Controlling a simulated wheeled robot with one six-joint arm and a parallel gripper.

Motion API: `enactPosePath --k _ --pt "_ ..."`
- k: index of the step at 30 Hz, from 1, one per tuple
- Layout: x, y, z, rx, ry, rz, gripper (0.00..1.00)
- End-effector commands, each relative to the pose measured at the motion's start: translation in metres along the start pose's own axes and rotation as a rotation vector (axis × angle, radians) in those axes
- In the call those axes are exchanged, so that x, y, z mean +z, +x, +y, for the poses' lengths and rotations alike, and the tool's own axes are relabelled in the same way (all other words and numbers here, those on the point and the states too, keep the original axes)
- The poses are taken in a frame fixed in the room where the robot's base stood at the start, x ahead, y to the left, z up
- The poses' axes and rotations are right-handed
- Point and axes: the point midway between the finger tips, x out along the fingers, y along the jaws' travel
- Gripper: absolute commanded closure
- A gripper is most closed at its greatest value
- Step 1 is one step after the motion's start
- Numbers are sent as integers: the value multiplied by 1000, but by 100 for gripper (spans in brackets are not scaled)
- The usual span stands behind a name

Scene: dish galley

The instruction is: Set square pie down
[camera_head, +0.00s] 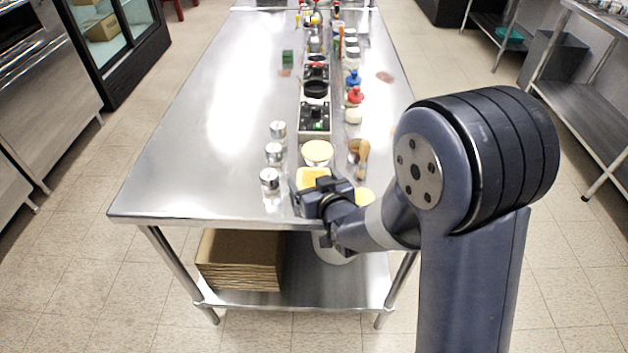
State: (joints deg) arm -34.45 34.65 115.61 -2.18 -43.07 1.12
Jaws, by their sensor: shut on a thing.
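The square pie (313,174) is a yellow square-topped piece near the front edge of the steel table. My gripper (318,188) reaches in from the right and is shut on it, covering its near side. I cannot tell whether the pie's underside touches the table (200,185), as the gripper hides it.
A round yellow-topped item (317,150) stands just behind the pie, and another yellow item (365,196) lies right of my gripper. Several silver-lidded jars (270,181) stand to the left. A black tray (315,116) and bottles (355,95) run down the middle. The table's left side is clear.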

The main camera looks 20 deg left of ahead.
Motion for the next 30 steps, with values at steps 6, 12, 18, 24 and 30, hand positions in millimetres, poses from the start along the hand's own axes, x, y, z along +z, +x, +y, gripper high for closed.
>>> enactPosePath --k 6,12,18,24,30 --pt "1 0 0 0 0 0 6" --pt "1 0 0 1 1 0 0" --pt "1 0 1 2 2 -1 0" --pt "1 0 1 3 2 -1 0" --pt "1 0 1 4 3 -4 0"
